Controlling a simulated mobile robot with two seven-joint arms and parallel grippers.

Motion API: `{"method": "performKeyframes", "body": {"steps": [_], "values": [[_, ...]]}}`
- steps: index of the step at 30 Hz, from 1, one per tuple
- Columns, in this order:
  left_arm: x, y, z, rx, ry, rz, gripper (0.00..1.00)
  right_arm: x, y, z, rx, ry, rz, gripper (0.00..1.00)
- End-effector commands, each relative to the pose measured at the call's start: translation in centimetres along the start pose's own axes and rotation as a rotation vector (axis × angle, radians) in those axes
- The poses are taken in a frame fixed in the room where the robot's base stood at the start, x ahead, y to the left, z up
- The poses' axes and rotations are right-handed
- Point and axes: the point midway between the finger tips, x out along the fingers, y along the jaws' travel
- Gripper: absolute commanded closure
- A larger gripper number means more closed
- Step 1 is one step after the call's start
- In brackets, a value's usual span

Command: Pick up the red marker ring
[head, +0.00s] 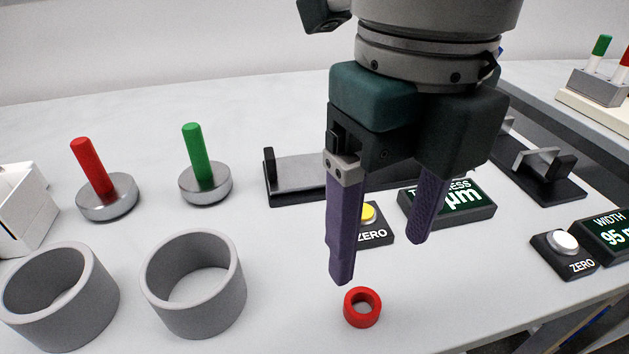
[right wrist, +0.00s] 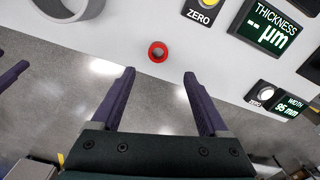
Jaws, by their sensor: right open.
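The red marker ring (head: 362,307) lies flat on the white table near its front edge, with its hole facing up. It also shows in the right wrist view (right wrist: 158,51), ahead of the fingertips and roughly midway between them. My right gripper (head: 381,262) is open and empty, with two purple fingers pointing down. In the head view its fingertips are above and behind the ring, not touching it. The right gripper also shows in the right wrist view (right wrist: 158,72). My left gripper is not in the head view.
Two grey cylinders (head: 193,284) stand left of the ring. A red-handled gauge (head: 107,196) and a green-handled gauge (head: 205,184) stand behind them. A yellow ZERO button (head: 368,214) and a thickness display (head: 465,208) are behind the ring. A width display (head: 608,238) is at right.

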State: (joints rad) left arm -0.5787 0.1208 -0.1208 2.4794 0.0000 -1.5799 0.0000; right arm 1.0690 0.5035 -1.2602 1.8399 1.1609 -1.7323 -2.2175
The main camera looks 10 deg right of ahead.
Motion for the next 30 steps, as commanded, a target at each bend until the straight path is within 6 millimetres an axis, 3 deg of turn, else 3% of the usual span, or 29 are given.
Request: {"method": "performKeyframes", "body": {"steps": [3, 16, 26, 30], "values": [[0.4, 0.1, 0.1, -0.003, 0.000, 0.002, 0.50, 2.1, 0.1, -0.1, 0.002, 0.004, 0.001, 0.22], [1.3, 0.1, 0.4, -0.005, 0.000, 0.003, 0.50, 8.1, 0.3, 0.2, 0.002, 0.001, 0.002, 0.22], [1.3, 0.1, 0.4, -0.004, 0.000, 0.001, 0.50, 8.7, 0.3, 0.3, 0.001, -0.003, 0.002, 0.23], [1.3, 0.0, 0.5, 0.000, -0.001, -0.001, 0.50, 8.6, 0.3, 0.3, 0.001, -0.003, 0.002, 0.39]]}}
